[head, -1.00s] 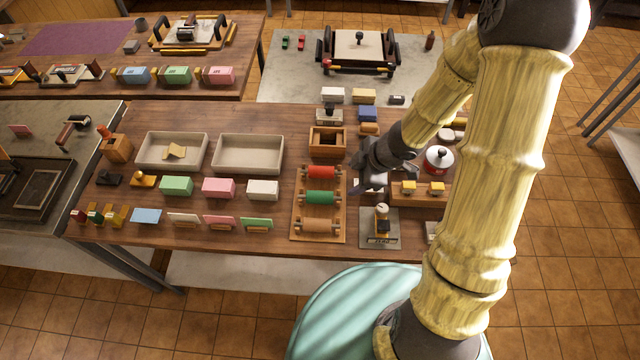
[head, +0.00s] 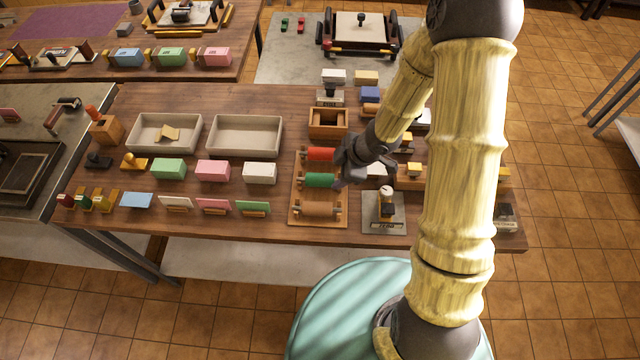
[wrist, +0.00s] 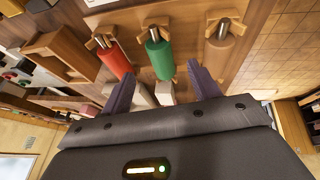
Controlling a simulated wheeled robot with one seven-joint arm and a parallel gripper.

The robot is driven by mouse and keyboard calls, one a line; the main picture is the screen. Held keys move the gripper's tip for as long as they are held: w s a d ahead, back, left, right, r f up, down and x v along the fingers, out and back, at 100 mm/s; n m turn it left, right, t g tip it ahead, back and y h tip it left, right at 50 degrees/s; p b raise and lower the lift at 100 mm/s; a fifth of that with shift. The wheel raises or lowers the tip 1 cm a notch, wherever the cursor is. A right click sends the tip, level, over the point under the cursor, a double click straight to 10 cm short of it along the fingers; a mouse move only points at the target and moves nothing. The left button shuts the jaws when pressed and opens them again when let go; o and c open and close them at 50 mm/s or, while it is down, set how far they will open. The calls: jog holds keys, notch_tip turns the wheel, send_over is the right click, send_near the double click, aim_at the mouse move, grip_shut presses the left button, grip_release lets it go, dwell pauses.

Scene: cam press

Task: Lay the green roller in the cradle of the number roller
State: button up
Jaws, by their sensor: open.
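The green roller (head: 320,180) lies in the middle of a wooden rack (head: 297,208), between a red roller (head: 321,154) and a tan roller (head: 320,209). My gripper (head: 341,180) is open at the right end of the green roller. In the wrist view, the green roller (wrist: 160,60) lies ahead between the two spread fingertips (wrist: 162,85), with nothing visibly gripped. A small device with a pale knob (head: 386,193) stands on a grey lettered plate (head: 384,227) right of the rack. I cannot tell which piece is the number roller or its cradle.
A wooden box (head: 328,120) stands behind the rack. Two grey trays (head: 246,150) and several coloured blocks (head: 213,170) fill the table to the left. Small wooden-based pieces (head: 410,178) stand right of my gripper. The table's front edge is close to the rack.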

aim_at(331, 178)
jog(key=shift+x, duration=0.9)
jog(key=shift+d+b+x, duration=0.1)
jog(key=shift+b+x, duration=0.05)
jog(key=shift+x, duration=1.15)
jog(key=shift+d+b+x, duration=0.15)
jog(key=shift+x, duration=1.15)
jog(key=shift+f, duration=0.1)
jog(key=shift+c, duration=0.2)
jog(key=c, duration=1.3)
notch_tip(331, 178, up, 10)
jog(key=p, duration=0.4)
